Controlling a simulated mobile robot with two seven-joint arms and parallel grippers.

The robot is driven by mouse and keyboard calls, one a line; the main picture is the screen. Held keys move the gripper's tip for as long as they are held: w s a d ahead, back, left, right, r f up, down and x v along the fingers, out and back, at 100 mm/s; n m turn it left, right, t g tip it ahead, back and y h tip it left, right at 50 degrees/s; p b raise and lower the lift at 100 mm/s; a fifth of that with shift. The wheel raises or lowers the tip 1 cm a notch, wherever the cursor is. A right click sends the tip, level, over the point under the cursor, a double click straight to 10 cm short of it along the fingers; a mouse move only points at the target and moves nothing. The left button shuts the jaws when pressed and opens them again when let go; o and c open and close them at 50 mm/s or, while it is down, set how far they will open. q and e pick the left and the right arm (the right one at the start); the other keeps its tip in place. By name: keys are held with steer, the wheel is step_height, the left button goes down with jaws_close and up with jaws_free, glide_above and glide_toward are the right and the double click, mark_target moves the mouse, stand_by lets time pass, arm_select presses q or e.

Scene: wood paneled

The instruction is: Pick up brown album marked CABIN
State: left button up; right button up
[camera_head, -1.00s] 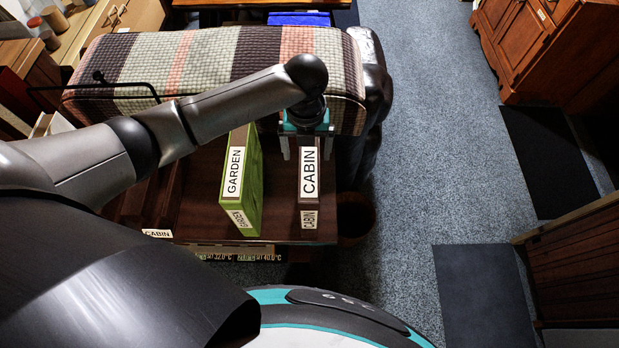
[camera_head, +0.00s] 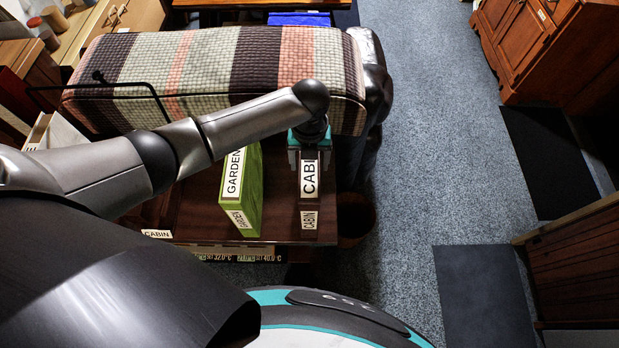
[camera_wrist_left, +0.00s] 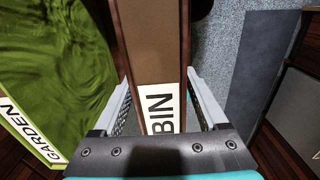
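The brown album marked CABIN (camera_head: 310,203) stands upright near the right end of a dark wooden table. In the left wrist view its brown edge (camera_wrist_left: 155,45) and part of its white label lie between my fingers. My left gripper (camera_head: 309,160) is above the album and hides the end of its upper label. In the left wrist view the left gripper (camera_wrist_left: 160,82) is open, one finger on each side of the album, with gaps visible near the finger bases. Contact at the fingertips is unclear. My right gripper is not in view.
A green album marked GARDEN (camera_head: 242,195) stands just left of the brown one. A CABIN tag (camera_head: 157,234) is on the table's front edge. A striped cushioned seat (camera_head: 210,75) is behind the table. Blue-grey carpet (camera_head: 430,150) lies open to the right.

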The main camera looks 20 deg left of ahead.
arm_select(q)
jaws_close()
stand_by(0.4)
steer(key=shift+w+r, duration=0.1)
